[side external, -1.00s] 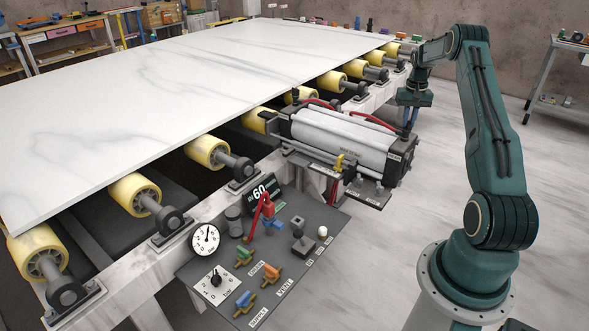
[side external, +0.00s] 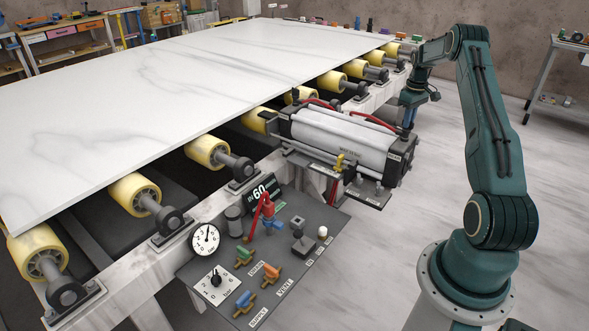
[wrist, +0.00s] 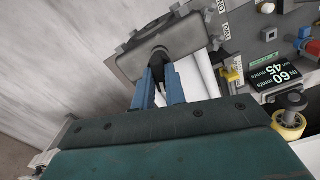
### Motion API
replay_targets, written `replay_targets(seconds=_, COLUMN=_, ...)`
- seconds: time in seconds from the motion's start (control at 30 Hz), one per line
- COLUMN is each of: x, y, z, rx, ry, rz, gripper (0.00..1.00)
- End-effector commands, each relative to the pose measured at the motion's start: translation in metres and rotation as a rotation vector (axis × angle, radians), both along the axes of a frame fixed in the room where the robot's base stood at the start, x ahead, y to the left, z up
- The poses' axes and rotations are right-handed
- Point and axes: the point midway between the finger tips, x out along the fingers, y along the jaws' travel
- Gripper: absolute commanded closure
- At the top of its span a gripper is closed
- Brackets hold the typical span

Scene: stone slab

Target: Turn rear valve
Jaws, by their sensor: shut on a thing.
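My gripper (side external: 408,118) reaches down at the far right end of the large white cylinder (side external: 335,140) beside the slab. In the wrist view, the two blue fingers of my gripper (wrist: 163,84) are closed around a narrow black part (wrist: 158,62) at the cylinder's dark end block (wrist: 183,38). I take this part to be the rear valve's handle; the fingers hide most of it, and its angle is hard to tell. A yellow valve (side external: 340,162) sits at the cylinder's near side, apart from my gripper; it also shows in the wrist view (wrist: 231,75).
The marble slab (side external: 180,90) lies on yellow rollers (side external: 207,151). A control panel (side external: 215,308) with a gauge (side external: 205,239), dial and coloured valves stands in front. The floor right of the cylinder is clear.

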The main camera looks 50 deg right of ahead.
Motion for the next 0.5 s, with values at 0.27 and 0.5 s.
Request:
replay_targets(seconds=0.27, x=0.0016, y=-0.0010, z=0.0020, rx=-0.006, ry=-0.004, rz=0.022, gripper=1.00)
replay_targets(seconds=0.5, x=0.0017, y=-0.0010, z=0.0021, rx=-0.006, ry=-0.004, rz=0.021, gripper=0.80)
